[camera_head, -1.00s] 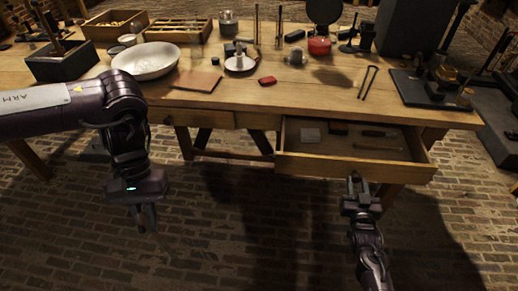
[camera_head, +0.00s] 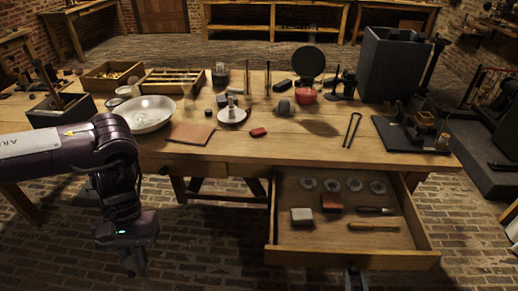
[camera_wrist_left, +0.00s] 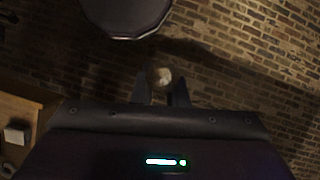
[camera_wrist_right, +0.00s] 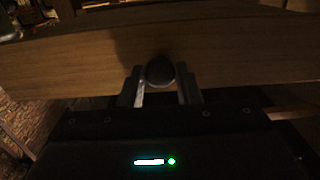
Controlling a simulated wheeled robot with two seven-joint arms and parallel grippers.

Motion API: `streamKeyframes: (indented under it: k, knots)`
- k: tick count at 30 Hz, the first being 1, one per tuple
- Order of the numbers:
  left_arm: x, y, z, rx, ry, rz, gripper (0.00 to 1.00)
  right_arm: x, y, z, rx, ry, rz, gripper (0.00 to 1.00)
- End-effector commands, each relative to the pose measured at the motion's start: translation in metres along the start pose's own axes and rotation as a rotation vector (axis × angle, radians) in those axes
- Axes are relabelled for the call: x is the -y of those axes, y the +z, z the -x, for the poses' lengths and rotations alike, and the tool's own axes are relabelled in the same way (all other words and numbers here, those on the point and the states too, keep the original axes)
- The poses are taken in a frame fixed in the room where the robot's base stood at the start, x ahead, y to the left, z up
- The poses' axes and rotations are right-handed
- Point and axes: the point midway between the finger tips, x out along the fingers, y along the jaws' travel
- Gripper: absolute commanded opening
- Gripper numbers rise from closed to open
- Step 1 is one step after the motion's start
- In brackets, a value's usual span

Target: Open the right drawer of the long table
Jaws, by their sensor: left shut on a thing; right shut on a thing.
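The right drawer (camera_head: 290,258) of the long table (camera_head: 330,147) is pulled far out, and its inside shows. My right gripper (camera_wrist_right: 160,88) is shut on the dark round drawer knob (camera_wrist_right: 160,70) at the middle of the drawer front (camera_wrist_right: 235,55). In the head view only a small part of this gripper shows below the drawer front. My left gripper (camera_head: 136,264) hangs over the brick floor in front of the table, left of the drawer. It is shut on a small pale round thing (camera_wrist_left: 162,76), which I cannot identify.
The drawer holds several pale discs (camera_head: 354,185), a white block (camera_head: 302,216), a red-brown block (camera_head: 331,202) and two tools (camera_head: 374,226). The tabletop carries a white bowl (camera_head: 146,113), a brown mat (camera_head: 190,133) and dark apparatus. Brick floor (camera_head: 215,255) is free left of the drawer.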

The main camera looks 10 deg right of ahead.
Motion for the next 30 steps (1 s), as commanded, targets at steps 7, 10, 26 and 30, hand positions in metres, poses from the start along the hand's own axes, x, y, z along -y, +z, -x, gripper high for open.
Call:
streamKeyframes:
  k: [7, 10, 26, 30]
  knots:
    - [0.0, 0.0, 0.0, 0.0, 0.0, 0.0, 0.0, 0.0, 0.0, 0.0, -0.001, 0.0, 0.0, 0.0]
    - [0.0, 0.0, 0.0, 0.0, 0.0, 0.0, 0.0, 0.0, 0.0, 0.0, -0.001, 0.0, 0.0, 0.37]
    - [0.0, -0.001, -0.001, 0.0, 0.0, 0.0, 0.0, 0.0, 0.001, 0.011, 0.002, 0.0, 0.0, 0.52]
    - [0.0, -0.002, -0.003, 0.0, 0.0, 0.0, 0.0, 0.0, 0.002, 0.037, 0.004, 0.0, 0.0, 0.52]
